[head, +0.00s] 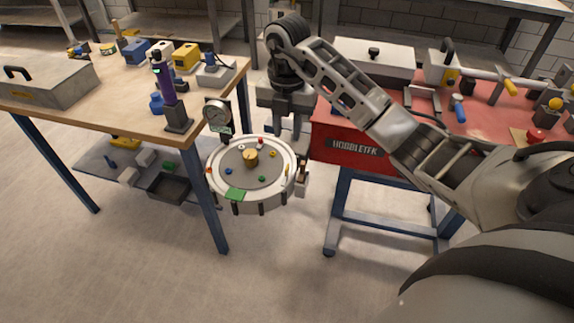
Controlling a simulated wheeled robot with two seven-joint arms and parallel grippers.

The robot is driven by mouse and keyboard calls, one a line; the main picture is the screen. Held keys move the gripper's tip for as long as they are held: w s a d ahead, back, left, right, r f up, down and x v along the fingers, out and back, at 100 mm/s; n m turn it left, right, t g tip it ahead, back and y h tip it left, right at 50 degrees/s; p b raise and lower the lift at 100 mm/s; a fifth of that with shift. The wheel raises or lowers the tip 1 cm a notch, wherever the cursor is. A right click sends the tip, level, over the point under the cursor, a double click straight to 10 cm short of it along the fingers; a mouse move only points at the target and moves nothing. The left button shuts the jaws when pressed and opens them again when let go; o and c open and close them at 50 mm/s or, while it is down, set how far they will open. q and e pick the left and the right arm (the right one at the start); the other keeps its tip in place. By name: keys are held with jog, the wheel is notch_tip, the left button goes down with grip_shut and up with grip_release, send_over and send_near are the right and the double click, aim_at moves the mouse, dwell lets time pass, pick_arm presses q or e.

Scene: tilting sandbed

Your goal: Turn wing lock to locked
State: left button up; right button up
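The tilting sandbed is a round tray with a pale rim (218,192), a grey inside and small coloured pieces. A brass knob (250,157) stands at its middle. At the tray's right side is a small brown and pale fitting (303,172), which may be the wing lock. It is too small to tell which way it is turned. My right gripper (288,136) points down just above and behind the tray's right edge. Its fingers look apart, with nothing seen between them, and it is not seen touching the fitting. My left gripper is out of view.
A dial gauge (217,115) stands at the tray's back left. A wooden-topped table (110,100) with tools is on the left. A red cabinet bench (340,150) with tools is close on the right. The floor in front is clear.

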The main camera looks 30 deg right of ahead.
aim_at(287, 167)
notch_tip(287, 167, down, 11)
jog(key=shift+f, duration=0.1)
dwell(0.3)
grip_shut()
